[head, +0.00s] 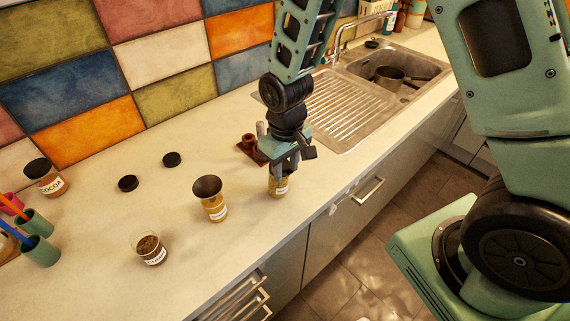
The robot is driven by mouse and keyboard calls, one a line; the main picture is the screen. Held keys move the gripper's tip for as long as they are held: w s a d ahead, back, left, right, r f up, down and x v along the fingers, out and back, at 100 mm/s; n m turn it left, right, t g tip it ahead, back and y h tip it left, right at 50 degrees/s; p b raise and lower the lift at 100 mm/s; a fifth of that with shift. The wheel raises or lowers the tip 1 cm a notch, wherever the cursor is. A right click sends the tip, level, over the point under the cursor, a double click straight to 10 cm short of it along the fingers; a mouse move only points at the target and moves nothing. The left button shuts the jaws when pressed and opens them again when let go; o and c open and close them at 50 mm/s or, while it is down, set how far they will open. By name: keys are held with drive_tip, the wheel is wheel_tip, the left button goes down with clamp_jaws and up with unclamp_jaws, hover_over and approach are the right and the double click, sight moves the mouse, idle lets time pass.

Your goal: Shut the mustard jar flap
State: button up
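My gripper (282,172) points down over a small glass jar with yellowish contents (279,187) near the counter's front edge. Its fingers cover the jar's top and sides, so I cannot tell whether they grip it or only stand around it. Left of it stands another jar with yellow contents (216,211), with a dark brown round lid (207,186) on top that looks tilted. The labels on both jars are too small to read, so I cannot tell which one is the mustard jar.
An open jar with dark contents (150,249) stands at the front left. A cocoa jar (48,183) and green cups (40,250) are farther left. Two loose black lids (128,183) lie behind. A brown stand (248,147) is behind my gripper. A sink (390,75) is right.

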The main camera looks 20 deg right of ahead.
drive_tip(key=shift+f, duration=0.1)
drive_tip(key=s+d+r+p, duration=0.1)
drive_tip(key=s+r+p, duration=0.2)
drive_tip(key=r+p, duration=0.4)
drive_tip(key=s+d+r+p, duration=0.1)
drive_tip(key=s+r+p, duration=0.3)
drive_tip(key=r+p, duration=0.3)
drive_tip(key=shift+s+d+r+p, duration=0.2)
drive_tip(key=shift+d+r+p, duration=0.1)
drive_tip(key=shift+r, duration=1.95)
drive_tip(key=shift+r, duration=0.1)
wheel_tip(320, 180, up, 17)
drive_tip(key=b, duration=0.4)
idle(0.5)
drive_tip(key=s+a+f+n+b, duration=0.1)
drive_tip(key=s+a+f+b, duration=0.2)
drive_tip(key=f, duration=0.5)
drive_tip(key=s+a+f+n+b, duration=0.1)
drive_tip(key=s+a+f+b, duration=0.1)
drive_tip(key=s+f+b, duration=0.3)
drive_tip(key=s+a+f+n+b, duration=0.2)
drive_tip(key=f+b, duration=0.6)
drive_tip(key=f, duration=0.4)
drive_tip(key=shift+s+a+f+y+b, duration=0.3)
drive_tip(key=shift+s+a+b, duration=0.1)
drive_tip(key=shift+s+a, duration=0.55)
